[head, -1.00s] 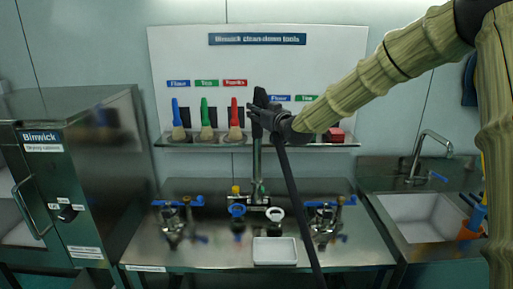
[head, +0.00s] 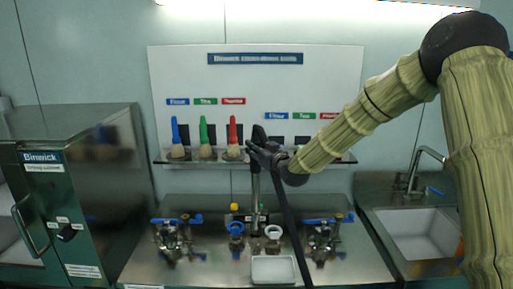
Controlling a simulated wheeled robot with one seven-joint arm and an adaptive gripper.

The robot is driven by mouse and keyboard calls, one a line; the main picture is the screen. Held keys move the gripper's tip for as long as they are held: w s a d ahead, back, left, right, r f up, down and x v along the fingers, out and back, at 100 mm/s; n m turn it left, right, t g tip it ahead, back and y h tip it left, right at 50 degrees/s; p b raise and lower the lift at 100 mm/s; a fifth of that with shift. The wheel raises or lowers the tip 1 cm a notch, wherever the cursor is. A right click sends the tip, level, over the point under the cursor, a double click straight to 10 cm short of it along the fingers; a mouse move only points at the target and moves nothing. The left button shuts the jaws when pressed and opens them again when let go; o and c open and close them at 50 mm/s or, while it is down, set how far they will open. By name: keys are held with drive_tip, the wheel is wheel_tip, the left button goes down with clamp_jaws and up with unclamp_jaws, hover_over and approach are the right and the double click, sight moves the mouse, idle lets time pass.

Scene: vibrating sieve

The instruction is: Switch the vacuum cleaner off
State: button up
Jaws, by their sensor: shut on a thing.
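My gripper (head: 262,150) is in front of the middle of the tool shelf and looks shut on a dark, slim thing, probably a black hose or wand (head: 287,215). This black thing slants down from the gripper past the bench to the bottom of the view. A dark upright piece (head: 258,134) shows just above the fingers. I cannot make out the fingertips well. No vacuum cleaner body or switch can be told for sure in this view.
Blue (head: 175,131), green (head: 204,131) and red (head: 233,130) brushes stand on the shelf (head: 185,161). A white tray (head: 273,270) and valves with blue handles (head: 323,220) are on the bench. A steel cabinet (head: 105,200) stands left, a sink (head: 425,230) right.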

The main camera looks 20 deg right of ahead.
drive_tip(key=shift+f, duration=0.15)
drive_tip(key=o, duration=1)
drive_tip(key=shift+w, duration=0.1)
drive_tip(key=shift+o, duration=0.2)
drive_tip(key=shift+s+d, duration=0.15)
drive_tip(key=shift+s, duration=0.25)
drive_tip(key=b+v, duration=0.4)
drive_tip(key=v, duration=0.7)
drive_tip(key=shift+s, duration=0.15)
